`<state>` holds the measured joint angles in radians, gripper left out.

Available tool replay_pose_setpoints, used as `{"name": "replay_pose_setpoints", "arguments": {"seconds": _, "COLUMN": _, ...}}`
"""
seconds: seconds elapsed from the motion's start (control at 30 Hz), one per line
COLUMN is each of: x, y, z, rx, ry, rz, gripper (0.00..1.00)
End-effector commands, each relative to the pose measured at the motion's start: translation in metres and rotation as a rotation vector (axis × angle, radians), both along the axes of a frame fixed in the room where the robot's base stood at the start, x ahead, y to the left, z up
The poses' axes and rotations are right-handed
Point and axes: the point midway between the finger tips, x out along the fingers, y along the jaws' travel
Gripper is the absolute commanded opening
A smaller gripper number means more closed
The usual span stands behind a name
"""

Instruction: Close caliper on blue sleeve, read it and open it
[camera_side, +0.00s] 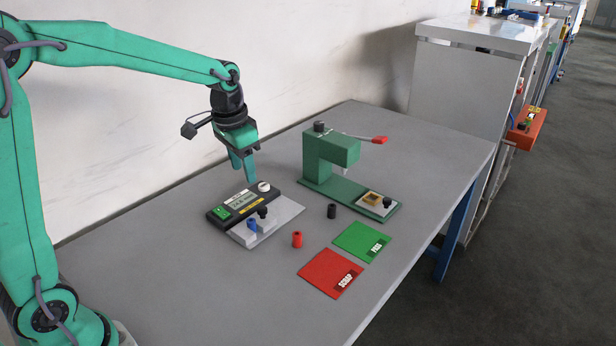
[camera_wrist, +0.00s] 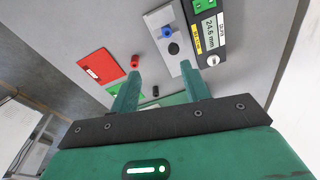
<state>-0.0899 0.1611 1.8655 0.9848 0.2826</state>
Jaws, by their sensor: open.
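The caliper (camera_side: 231,207) is a black box with a display, a green button (camera_side: 221,212), a white knob (camera_side: 264,187) and a pale metal plate (camera_side: 283,219). In the wrist view its display (camera_wrist: 209,29) reads what looks like 24.6 mm. The blue sleeve (camera_side: 252,225) stands on the plate beside a dark round piece (camera_side: 262,212); it also shows in the wrist view (camera_wrist: 167,33). I cannot tell whether anything touches the sleeve. My gripper (camera_side: 243,172) is open and empty, pointing down above the back of the caliper, near the white knob.
A green press (camera_side: 335,160) with a red-tipped lever stands right of the caliper. A red sleeve (camera_side: 297,240) and a black sleeve (camera_side: 332,211) stand on the table. Red SCRAP (camera_side: 320,275) and green (camera_side: 355,240) mats lie in front. The table's left part is clear.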

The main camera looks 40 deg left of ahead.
Motion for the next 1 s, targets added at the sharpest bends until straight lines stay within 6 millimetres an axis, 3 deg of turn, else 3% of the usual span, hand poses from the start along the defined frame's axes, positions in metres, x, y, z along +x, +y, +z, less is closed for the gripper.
{"name": "replay_pose_setpoints", "arguments": {"seconds": 0.2, "x": 0.034, "y": 0.011, "z": -0.038, "rx": -0.002, "ry": 0.069, "rz": -0.033, "gripper": 0.46}}
{"name": "replay_pose_setpoints", "arguments": {"seconds": 0.4, "x": 0.053, "y": 0.019, "z": -0.066, "rx": -0.005, "ry": 0.113, "rz": -0.058, "gripper": 0.46}}
{"name": "replay_pose_setpoints", "arguments": {"seconds": 1.0, "x": 0.061, "y": 0.022, "z": -0.087, "rx": -0.007, "ry": 0.131, "rz": -0.070, "gripper": 0.46}}
